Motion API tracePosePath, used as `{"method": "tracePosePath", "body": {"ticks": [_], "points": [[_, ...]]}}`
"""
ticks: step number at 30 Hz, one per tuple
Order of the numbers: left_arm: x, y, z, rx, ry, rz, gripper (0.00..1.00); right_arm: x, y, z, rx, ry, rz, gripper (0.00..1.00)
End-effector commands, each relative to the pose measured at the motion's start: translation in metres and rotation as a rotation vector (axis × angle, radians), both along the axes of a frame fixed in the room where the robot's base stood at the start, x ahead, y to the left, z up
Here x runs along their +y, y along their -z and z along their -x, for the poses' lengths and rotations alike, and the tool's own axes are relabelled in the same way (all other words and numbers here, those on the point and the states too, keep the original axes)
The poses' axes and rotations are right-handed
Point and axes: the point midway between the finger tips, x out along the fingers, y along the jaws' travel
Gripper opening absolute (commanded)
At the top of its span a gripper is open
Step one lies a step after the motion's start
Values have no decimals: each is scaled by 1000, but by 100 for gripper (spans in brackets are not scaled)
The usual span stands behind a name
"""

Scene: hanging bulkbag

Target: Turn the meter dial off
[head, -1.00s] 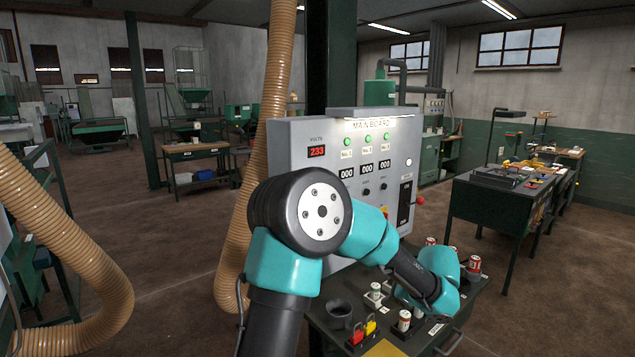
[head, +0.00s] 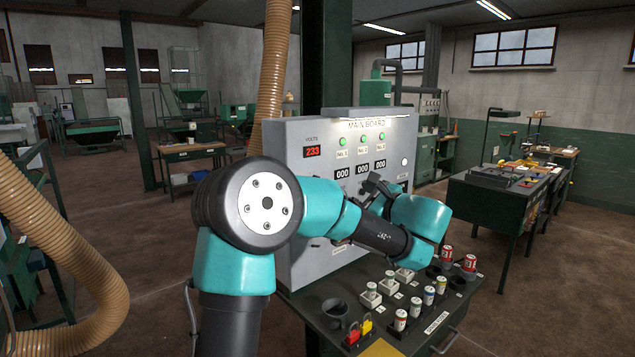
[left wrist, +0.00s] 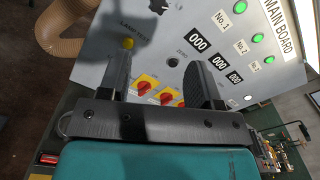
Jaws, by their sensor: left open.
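The grey main board (head: 300,190) stands upright behind the table. My left gripper (head: 374,184) is raised in front of its face, fingers apart and empty. In the left wrist view the gripper (left wrist: 158,62) faces the board. Between the fingers show a small black knob (left wrist: 173,62) and, lower, red rotary switches on yellow plates (left wrist: 147,86). Another black knob (left wrist: 158,5) is at the top edge. I cannot tell which of these is the meter dial. In the head view my arm hides the board's lower controls. My right gripper is not in view.
A yellow button (left wrist: 128,43) is by one fingertip. The board has counters (head: 362,169), green lamps (head: 363,140) and a red voltage display (head: 312,152). Cans (head: 401,318), padlocks (head: 367,326) and a dark cup (head: 334,309) stand on the green table below.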

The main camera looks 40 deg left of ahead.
Motion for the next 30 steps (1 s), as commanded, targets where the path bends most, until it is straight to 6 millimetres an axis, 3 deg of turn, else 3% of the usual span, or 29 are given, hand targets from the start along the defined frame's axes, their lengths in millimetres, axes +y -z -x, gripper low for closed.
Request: {"method": "tracePosePath", "body": {"ticks": [8, 30], "points": [[31, 0, -2, 1, -4, 0, 58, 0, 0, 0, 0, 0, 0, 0], [153, 1, -14, 0, -3, 1, 58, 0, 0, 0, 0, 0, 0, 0]]}}
